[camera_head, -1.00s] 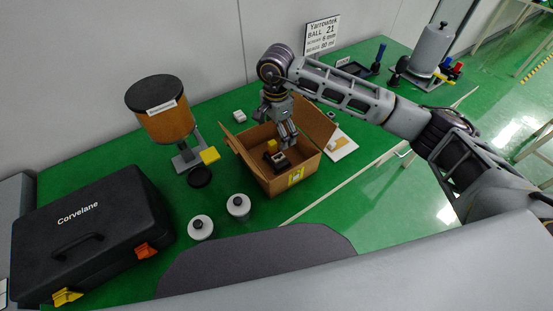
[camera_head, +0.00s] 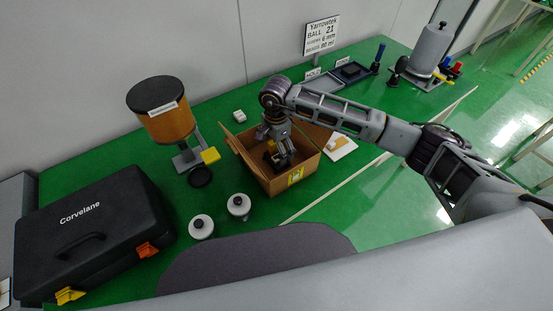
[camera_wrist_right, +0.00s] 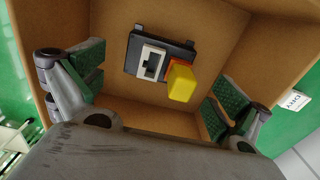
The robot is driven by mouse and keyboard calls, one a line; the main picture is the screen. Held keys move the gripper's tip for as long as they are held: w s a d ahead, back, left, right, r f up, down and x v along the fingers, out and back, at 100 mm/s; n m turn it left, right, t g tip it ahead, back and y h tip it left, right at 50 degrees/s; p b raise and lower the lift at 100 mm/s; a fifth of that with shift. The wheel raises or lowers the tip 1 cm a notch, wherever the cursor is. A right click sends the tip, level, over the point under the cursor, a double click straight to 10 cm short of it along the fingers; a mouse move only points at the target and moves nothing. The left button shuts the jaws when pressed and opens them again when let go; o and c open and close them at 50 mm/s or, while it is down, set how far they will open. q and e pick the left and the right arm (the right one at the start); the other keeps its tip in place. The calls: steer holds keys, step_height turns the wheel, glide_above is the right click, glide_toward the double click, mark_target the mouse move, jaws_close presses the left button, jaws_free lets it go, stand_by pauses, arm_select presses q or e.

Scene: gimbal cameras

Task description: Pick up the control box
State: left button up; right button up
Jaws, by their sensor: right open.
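The control box (camera_wrist_right: 143,66) is a dark box with a light grey switch plate and a yellow block-shaped part on an orange base. It lies on the floor of an open cardboard box (camera_head: 300,176). My right gripper (camera_head: 283,158) reaches down into the cardboard box and largely hides the control box in the head view. In the right wrist view my right gripper (camera_wrist_right: 155,88) is open, its green-padded fingers apart on either side of the control box. I see no contact between them. My left gripper is not in view.
A white card (camera_head: 341,147) lies to the right.

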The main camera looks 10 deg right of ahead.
mark_target(277, 155)
steer(key=shift+s+f+p, duration=0.1)
steer(key=shift+f+p, duration=0.45)
steer(key=shift+f, duration=2.05)
steer(key=shift+c, duration=0.4)
steer(key=c, duration=1)
